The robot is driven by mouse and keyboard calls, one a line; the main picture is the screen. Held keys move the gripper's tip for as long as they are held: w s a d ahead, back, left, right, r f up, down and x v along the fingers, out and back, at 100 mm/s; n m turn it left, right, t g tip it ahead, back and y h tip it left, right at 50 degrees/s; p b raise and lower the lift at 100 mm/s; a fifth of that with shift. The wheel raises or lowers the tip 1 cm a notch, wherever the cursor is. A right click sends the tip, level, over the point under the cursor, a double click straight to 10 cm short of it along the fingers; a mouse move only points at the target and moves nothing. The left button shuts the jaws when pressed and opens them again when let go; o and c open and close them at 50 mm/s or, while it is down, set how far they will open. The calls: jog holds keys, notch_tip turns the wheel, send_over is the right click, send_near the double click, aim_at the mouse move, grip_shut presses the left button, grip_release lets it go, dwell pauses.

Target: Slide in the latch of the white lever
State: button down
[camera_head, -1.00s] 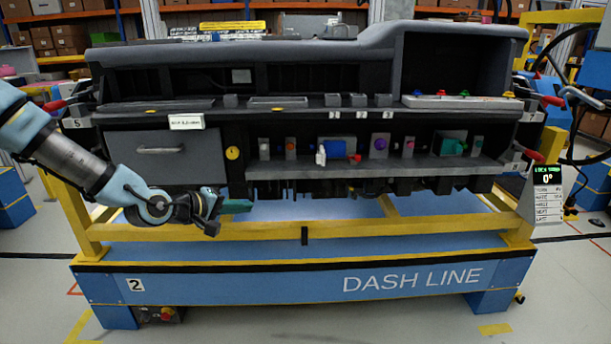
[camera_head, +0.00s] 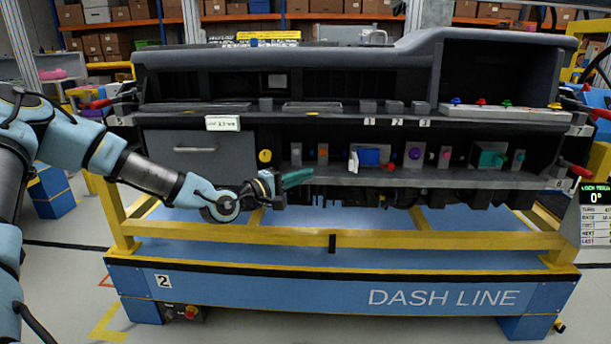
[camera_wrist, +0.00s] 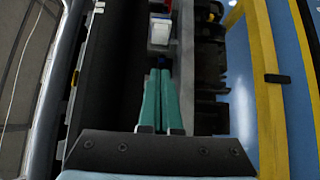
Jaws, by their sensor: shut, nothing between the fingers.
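The white lever (camera_head: 354,157) stands upright on the dashboard's middle shelf. It is beside a blue block (camera_head: 370,155) that has a small red part (camera_head: 387,167) at its lower right. My gripper (camera_head: 308,175) is shut and empty, its teal fingers pointing right at the shelf's front edge, left of the white lever and apart from it. The latch itself is too small to make out.
Small coloured knobs and blocks line the shelf (camera_head: 440,180), including a purple knob (camera_head: 414,153) and a teal block (camera_head: 492,158). A grey drawer (camera_head: 195,152) is at the left. A yellow frame rail (camera_head: 400,240) runs below, with open space before the shelf.

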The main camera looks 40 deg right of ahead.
aim_at(352, 161)
jog(key=s+d+p, duration=0.1)
jog(key=d, duration=0.9)
jog(key=shift+s+p, duration=0.4)
jog(key=shift+s, duration=0.1)
